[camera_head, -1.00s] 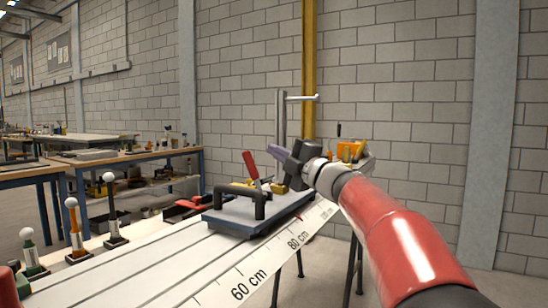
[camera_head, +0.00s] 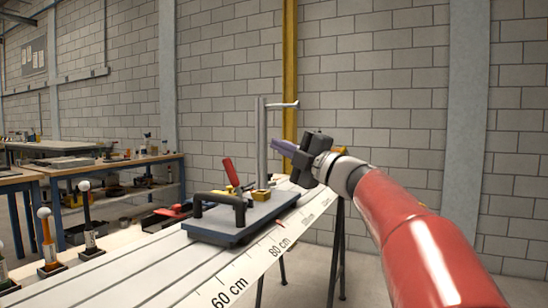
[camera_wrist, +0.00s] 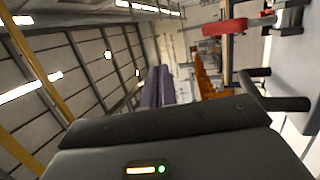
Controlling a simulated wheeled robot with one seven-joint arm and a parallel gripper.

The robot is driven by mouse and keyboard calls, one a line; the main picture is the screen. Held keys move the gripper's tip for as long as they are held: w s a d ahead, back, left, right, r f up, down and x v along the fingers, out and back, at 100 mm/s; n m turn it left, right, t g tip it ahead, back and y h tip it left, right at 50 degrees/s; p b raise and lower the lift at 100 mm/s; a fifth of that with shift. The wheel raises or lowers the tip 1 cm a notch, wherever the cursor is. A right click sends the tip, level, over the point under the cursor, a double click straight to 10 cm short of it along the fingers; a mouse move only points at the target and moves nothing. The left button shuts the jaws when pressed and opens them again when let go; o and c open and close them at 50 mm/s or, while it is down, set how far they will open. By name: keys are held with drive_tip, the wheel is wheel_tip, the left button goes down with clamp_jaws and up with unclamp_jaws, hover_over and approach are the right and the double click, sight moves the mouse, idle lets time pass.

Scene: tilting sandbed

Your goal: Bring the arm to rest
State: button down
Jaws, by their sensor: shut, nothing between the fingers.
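My red arm reaches in from the lower right in the head view. My gripper (camera_head: 277,145) is raised above the far part of the white table, with its purple fingers pointing left. The fingers are together and empty. In the wrist view the purple fingers (camera_wrist: 158,88) lie side by side, with the roof and wall behind them. The gripper is apart from the blue-grey plate (camera_head: 222,237) below it and from the upright grey post (camera_head: 261,150) beside it.
The plate carries a black handle (camera_head: 219,201), a red-handled clamp (camera_head: 231,171) and a brass block (camera_head: 261,194). The white table (camera_head: 165,266) has a centimetre scale. Workbenches (camera_head: 110,165) stand behind, left. Open space lies right of the table.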

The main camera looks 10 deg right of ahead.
drive_tip(key=s+d+f+m+t+h, duration=0.1)
drive_tip(key=s+d+f+m+h, duration=0.4)
drive_tip(key=m+h, duration=0.4)
drive_tip(key=s+d+f+m+h, duration=0.3)
drive_tip(key=s+f+m+h, duration=0.3)
drive_tip(key=m, duration=0.5)
drive_tip(key=s+a+f+m+g, duration=0.2)
drive_tip(key=s+f+g, duration=0.3)
drive_tip(key=s+f, duration=0.6)
drive_tip(key=s+a+f+m+g, duration=0.3)
drive_tip(key=s+f+g, duration=0.3)
drive_tip(key=s+f, duration=0.5)
wheel_tip(320, 180, down, 6)
drive_tip(key=shift+s+a+f+m+y, duration=0.1)
drive_tip(key=shift+s+a+m+y, duration=0.25)
drive_tip(key=shift+a, duration=0.2)
